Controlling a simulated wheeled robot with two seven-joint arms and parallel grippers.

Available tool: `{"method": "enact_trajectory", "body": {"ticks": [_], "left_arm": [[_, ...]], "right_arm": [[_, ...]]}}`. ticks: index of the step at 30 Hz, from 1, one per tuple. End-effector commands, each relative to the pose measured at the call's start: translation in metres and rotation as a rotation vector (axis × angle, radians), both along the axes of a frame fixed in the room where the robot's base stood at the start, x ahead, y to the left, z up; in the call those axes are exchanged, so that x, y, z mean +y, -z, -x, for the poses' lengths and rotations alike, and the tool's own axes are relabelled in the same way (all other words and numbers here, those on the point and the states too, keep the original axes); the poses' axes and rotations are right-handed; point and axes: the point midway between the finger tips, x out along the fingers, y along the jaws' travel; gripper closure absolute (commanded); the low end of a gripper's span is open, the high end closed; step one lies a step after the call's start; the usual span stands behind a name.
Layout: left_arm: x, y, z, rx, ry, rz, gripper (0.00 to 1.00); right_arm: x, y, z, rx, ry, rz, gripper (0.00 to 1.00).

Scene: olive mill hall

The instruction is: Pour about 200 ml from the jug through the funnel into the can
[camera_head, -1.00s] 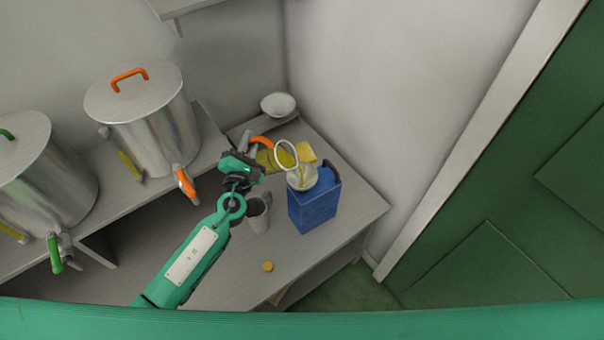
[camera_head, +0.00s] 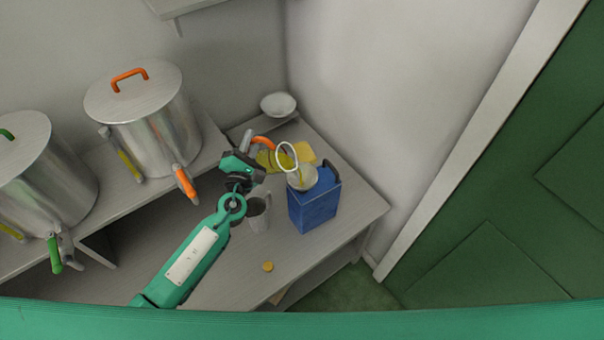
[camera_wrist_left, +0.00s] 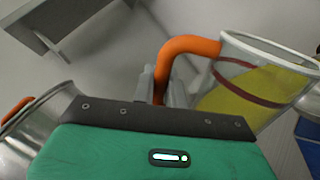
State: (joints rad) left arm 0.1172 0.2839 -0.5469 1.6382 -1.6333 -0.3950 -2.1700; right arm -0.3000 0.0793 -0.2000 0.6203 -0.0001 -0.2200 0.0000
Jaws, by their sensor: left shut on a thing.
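The clear jug (camera_head: 270,161) has an orange handle (camera_head: 263,140), a white rim and yellow oil inside. In the left wrist view the jug (camera_wrist_left: 257,88) shows a dark red band and oil lying toward its lower side. My left gripper (camera_head: 248,144) is shut on the handle and holds the jug tilted, its mouth over the funnel. The pale funnel (camera_head: 303,181) sits on top of the blue can (camera_head: 315,209). A thin yellow streak shows between the jug's rim and the funnel. The oil level inside the can is hidden. My right gripper is not in view.
A grey metal cup (camera_head: 258,216) stands left of the can, close under my left arm. A small yellow cap (camera_head: 268,266) lies near the front edge. A yellow cloth-like thing (camera_head: 306,152) and a white bowl (camera_head: 278,105) are behind. Steel tanks (camera_head: 150,118) with taps stand left.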

Motion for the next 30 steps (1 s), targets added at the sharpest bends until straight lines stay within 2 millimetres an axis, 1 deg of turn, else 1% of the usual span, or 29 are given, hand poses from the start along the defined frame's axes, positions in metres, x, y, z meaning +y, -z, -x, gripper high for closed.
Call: {"method": "enact_trajectory", "body": {"ticks": [30], "left_arm": [[-0.0036,-0.0096,0.0007,-0.023,-0.001,-0.071,1.00]], "right_arm": [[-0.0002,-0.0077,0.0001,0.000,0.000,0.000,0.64]]}}
